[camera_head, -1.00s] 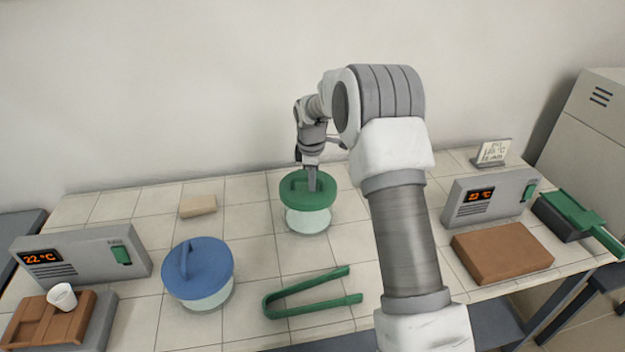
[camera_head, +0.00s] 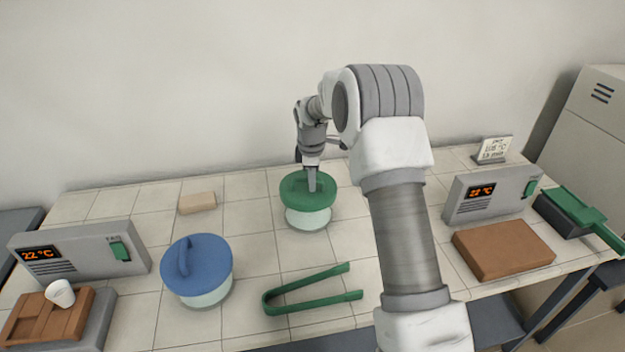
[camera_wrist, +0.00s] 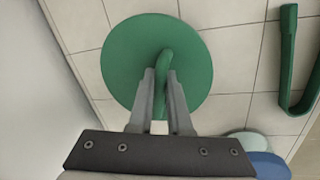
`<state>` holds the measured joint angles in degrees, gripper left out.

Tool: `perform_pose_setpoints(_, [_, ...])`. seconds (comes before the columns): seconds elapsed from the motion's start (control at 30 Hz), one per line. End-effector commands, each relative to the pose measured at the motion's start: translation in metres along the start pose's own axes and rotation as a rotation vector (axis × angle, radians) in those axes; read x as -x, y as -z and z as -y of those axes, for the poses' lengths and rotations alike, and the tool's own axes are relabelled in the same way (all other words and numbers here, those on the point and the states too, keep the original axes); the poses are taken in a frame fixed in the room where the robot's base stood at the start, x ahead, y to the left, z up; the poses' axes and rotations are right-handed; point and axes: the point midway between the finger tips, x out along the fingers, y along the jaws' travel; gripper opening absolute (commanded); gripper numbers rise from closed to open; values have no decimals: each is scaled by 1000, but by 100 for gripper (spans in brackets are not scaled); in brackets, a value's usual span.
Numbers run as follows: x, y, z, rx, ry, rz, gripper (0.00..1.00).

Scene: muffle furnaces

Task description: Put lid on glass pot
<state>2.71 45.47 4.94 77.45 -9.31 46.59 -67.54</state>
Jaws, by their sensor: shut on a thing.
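The green lid (camera_head: 318,204) sits on top of the glass pot (camera_head: 307,219) at the middle of the table, and it looks level. My gripper (camera_head: 311,185) is above the lid, pointing down, and is shut on its raised handle. In the wrist view the green lid (camera_wrist: 130,60) shows from above, with the fingers of my gripper (camera_wrist: 162,80) on either side of its handle. Whether the lid fully touches the rim all round cannot be told.
A blue-lidded glass pot (camera_head: 197,270) stands at front left. Green tongs (camera_head: 300,300) lie in front. Display units stand at left (camera_head: 85,258) and right (camera_head: 490,194). A brown block (camera_head: 503,249) lies at right, a tan block (camera_head: 197,203) at the back, a white cup (camera_head: 60,293) at left.

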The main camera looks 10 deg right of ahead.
Motion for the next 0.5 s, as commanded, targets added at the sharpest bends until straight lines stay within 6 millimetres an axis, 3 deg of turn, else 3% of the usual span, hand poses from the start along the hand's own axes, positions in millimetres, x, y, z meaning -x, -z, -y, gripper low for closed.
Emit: perform_pose_setpoints(0.5, [-11,0,2,0,0,0,0])
